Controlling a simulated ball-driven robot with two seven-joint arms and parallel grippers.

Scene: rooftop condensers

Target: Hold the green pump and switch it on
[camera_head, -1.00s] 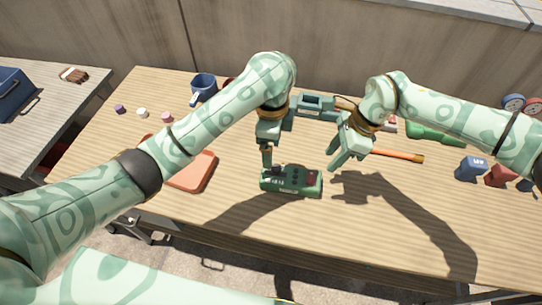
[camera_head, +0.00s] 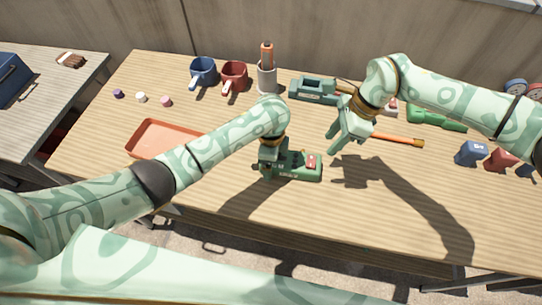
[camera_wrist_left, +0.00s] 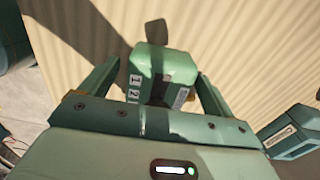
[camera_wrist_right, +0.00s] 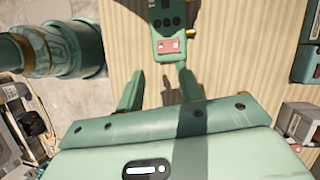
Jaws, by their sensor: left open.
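The green pump (camera_head: 300,172) lies on the wooden table, with a red switch (camera_head: 311,163) on its right end. In the right wrist view the pump (camera_wrist_right: 168,18) and its red switch (camera_wrist_right: 171,45) show at the top. My left gripper (camera_head: 270,172) is low at the pump's left end, partly hidden by its own wrist. In the left wrist view the pump (camera_wrist_left: 165,72) lies between the two open fingers; contact is not clear. My right gripper (camera_head: 336,143) is open and empty, above and to the right of the pump, apart from the switch.
Another green device (camera_head: 312,90) stands behind, near a holder with a tool (camera_head: 267,75). Blue (camera_head: 203,70) and red (camera_head: 234,76) mugs, an orange tray (camera_head: 150,137), an orange-handled tool (camera_head: 400,139), and a blue weight (camera_head: 471,153) surround it. The front table area is clear.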

